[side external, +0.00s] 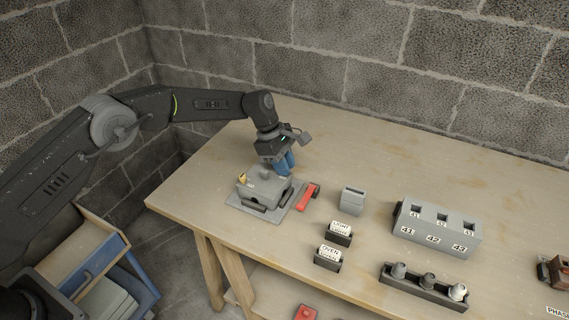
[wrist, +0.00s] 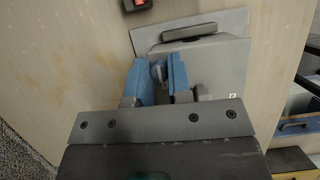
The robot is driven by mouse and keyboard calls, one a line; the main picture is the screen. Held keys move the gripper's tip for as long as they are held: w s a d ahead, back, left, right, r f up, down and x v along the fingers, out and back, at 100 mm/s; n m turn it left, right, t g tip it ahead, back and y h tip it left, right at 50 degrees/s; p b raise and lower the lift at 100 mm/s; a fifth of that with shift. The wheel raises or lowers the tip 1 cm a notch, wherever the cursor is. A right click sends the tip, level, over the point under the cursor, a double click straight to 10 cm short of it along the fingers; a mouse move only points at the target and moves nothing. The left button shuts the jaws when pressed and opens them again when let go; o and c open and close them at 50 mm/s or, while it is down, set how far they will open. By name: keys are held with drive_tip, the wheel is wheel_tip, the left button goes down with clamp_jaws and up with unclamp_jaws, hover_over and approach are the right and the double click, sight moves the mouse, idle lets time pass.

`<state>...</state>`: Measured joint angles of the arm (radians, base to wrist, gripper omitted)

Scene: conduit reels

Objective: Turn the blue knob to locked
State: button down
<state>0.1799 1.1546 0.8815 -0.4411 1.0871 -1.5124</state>
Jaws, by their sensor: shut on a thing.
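A grey box (side external: 252,192) sits on a grey base plate (side external: 236,205) near the left part of the bench; the grey box and plate (wrist: 220,55) also show in the wrist view. My gripper (side external: 285,163) has blue fingers and points down at the box's back edge. In the wrist view my gripper (wrist: 160,78) is closed around a small blue-grey knob (wrist: 159,70), with one finger on each side. The fingers hide most of the knob, and its marks and exact angle cannot be read. In the side view the knob is hidden behind the fingers and box.
A red-handled lever (side external: 308,197) lies right of the box. Further right stand a small grey block (side external: 351,200), two labelled blocks (side external: 339,234), a numbered grey box (side external: 436,228) and a black rack (side external: 424,286). The bench behind my gripper is clear.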

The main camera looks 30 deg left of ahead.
drive_tip(key=m, duration=0.2)
drive_tip(key=m+g, duration=0.1)
drive_tip(key=m, duration=0.1)
drive_tip(key=shift+w+g, duration=0.1)
drive_tip(key=shift+g, duration=0.2)
drive_tip(key=shift+d+m, duration=0.1)
drive_tip(key=shift+m, duration=0.2)
drive_tip(key=c, duration=1)
unclamp_jaws()
drive_tip(key=shift+c, duration=0.2)
wheel_tip(320, 180, up, 4)
drive_tip(key=shift+r, duration=0.1)
drive_tip(key=s+a+r, duration=0.2)
drive_tip(key=a+r, duration=0.4)
drive_tip(key=a, duration=0.5)
drive_tip(key=shift+a+r, duration=0.3)
drive_tip(key=shift+r, duration=0.1)
